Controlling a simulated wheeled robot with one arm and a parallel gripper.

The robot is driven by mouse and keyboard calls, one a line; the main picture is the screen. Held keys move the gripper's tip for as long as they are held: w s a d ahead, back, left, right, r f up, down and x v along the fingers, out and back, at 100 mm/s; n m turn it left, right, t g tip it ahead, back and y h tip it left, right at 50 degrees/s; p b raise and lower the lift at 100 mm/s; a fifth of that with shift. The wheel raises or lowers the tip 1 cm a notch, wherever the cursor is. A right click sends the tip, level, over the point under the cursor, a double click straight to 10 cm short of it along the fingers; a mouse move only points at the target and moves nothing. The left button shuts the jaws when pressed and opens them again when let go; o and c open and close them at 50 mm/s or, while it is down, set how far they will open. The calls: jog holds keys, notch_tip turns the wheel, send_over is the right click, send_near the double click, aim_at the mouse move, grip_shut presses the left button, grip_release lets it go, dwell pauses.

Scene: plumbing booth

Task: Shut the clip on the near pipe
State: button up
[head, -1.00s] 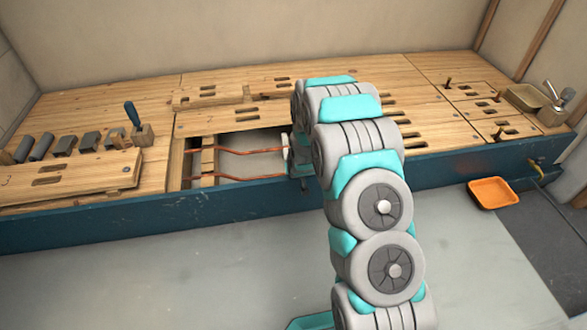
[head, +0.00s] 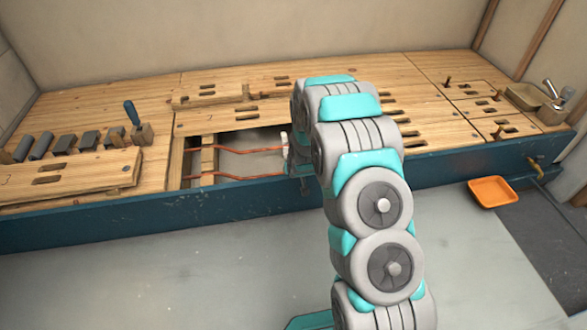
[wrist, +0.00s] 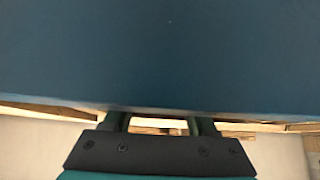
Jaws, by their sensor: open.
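The near pipe (head: 235,177) is a thin copper pipe running across the opening in the wooden bench top, with a bend in it. The far copper pipe (head: 240,151) runs behind it. Both cross a wooden batten (head: 208,158) at the left, and their right ends pass behind my arm. I cannot make out the clip in either view. My gripper (wrist: 160,122) is open in the wrist view, with its two fingers apart and nothing seen between them. In the head view my arm hides it, at the right end of the opening.
The blue bench front (head: 120,220) fills most of the wrist view (wrist: 160,55). A blue-handled tool (head: 132,113) stands in a wooden block, left of the opening. Several grey pieces lie farther left. An orange tray (head: 493,192) lies on the floor at the right.

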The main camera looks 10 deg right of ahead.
jog(key=v, duration=0.7)
jog(key=shift+s+r+p, duration=0.25)
jog(key=shift+r+p, duration=0.05)
jog(key=shift+p, duration=0.15)
